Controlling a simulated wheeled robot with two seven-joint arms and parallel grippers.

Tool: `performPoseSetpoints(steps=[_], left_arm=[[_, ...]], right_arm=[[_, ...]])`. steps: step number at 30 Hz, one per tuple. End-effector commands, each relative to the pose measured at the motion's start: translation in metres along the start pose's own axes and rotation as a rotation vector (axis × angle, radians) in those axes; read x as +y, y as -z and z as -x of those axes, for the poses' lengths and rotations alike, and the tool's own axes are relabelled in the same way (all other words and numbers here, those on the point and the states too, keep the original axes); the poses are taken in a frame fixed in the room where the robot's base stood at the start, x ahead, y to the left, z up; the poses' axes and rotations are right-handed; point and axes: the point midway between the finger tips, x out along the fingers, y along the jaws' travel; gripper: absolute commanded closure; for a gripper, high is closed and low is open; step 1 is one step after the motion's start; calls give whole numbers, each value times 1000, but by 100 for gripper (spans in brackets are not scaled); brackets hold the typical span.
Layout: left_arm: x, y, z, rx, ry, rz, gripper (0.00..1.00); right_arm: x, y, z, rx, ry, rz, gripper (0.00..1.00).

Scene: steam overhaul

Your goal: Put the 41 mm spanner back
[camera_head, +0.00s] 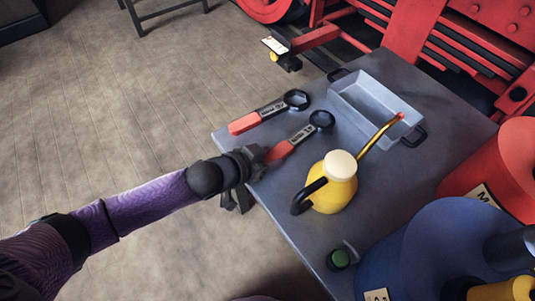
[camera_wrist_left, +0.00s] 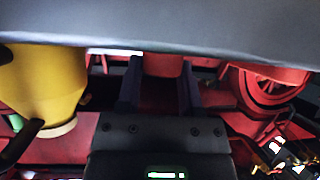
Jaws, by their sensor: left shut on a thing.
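Two spanners with red handles and dark ring heads lie side by side at the table's far left part in the head view. My left gripper (camera_head: 258,162) is shut on the red handle end of the nearer spanner (camera_head: 303,133), at the table's left edge. Its ring head points toward the grey tray. I cannot tell whether it is lifted off the top. The other spanner (camera_head: 270,112) lies free beyond it. The size marks are too small to read. In the left wrist view a red piece (camera_wrist_left: 162,66) shows between the fingers (camera_wrist_left: 160,90). My right gripper is not in view.
The table (camera_head: 395,195) also holds a grey tray (camera_head: 362,108), a yellow oil can (camera_head: 338,190) with a copper spout, and a green-topped item (camera_head: 340,259). Red and blue containers (camera_head: 425,250) stand at right.

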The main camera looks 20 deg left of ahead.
Motion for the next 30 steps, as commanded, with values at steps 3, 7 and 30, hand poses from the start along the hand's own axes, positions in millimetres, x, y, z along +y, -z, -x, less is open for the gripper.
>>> performPoseSetpoints(steps=[3,7,30], left_arm=[[0,0,0,4,0,0,43],[0,0,0,3,0,0,15],[0,4,97,2,1,-2,12]], right_arm=[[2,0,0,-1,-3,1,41],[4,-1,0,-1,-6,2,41],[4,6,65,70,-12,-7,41]])
